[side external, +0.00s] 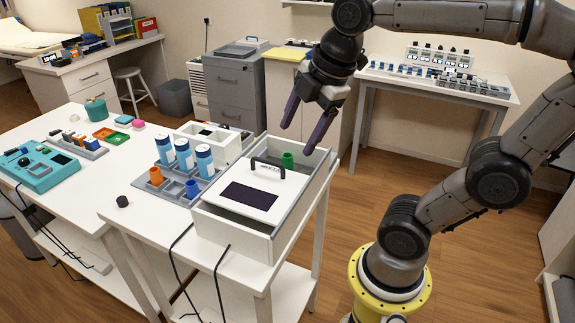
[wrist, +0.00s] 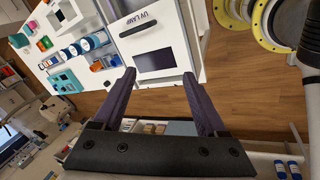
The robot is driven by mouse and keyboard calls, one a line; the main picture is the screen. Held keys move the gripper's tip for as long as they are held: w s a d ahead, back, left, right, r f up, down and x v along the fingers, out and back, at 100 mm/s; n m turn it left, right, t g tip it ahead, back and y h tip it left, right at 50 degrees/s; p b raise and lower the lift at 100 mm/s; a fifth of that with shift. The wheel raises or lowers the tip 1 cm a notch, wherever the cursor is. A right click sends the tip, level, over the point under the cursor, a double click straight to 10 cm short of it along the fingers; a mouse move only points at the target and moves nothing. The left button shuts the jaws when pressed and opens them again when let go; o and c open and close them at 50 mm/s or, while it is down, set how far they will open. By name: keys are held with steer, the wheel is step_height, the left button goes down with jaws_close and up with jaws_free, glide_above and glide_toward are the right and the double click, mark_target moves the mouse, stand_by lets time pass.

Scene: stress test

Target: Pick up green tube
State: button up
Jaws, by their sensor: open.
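The green tube (side external: 288,160) is a short upright cylinder at the back of the white box (side external: 236,231), behind its black handle. How far it sits down in the box is hidden. I cannot clearly make it out in the wrist view. My gripper (side external: 297,140) is open and empty, with its two dark fingers pointing down above the back of the box, apart from the tube. In the wrist view my gripper (wrist: 159,75) has nothing between its spread fingers, and the box (wrist: 153,81) marked UV LAMP lies beyond them.
A grey rack (side external: 172,188) with several blue-and-white tubes and an orange cup (side external: 156,176) stands left of the box. A white open container (side external: 219,135) stands behind the rack. A teal device (side external: 40,174) is at far left. The front of the white table is mostly clear.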

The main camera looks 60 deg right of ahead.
steer(key=w+d+n+g, duration=0.1)
steer(key=w+d+n, duration=0.2)
steer(key=w+d, duration=0.15)
steer(key=g, duration=0.3)
glide_above(287, 157)
steer(key=a, duration=0.1)
step_height(287, 157, down, 7)
steer(key=shift+n, duration=0.4)
step_height(287, 157, down, 8)
steer(key=shift+s+a+r, duration=0.1)
steer(key=shift+a, duration=0.05)
steer(key=shift+s+f, duration=0.15)
steer(key=shift+f, duration=1.3)
steer(key=shift+s+f, duration=0.1)
steer(key=shift+f, duration=1.3)
jaws_close()
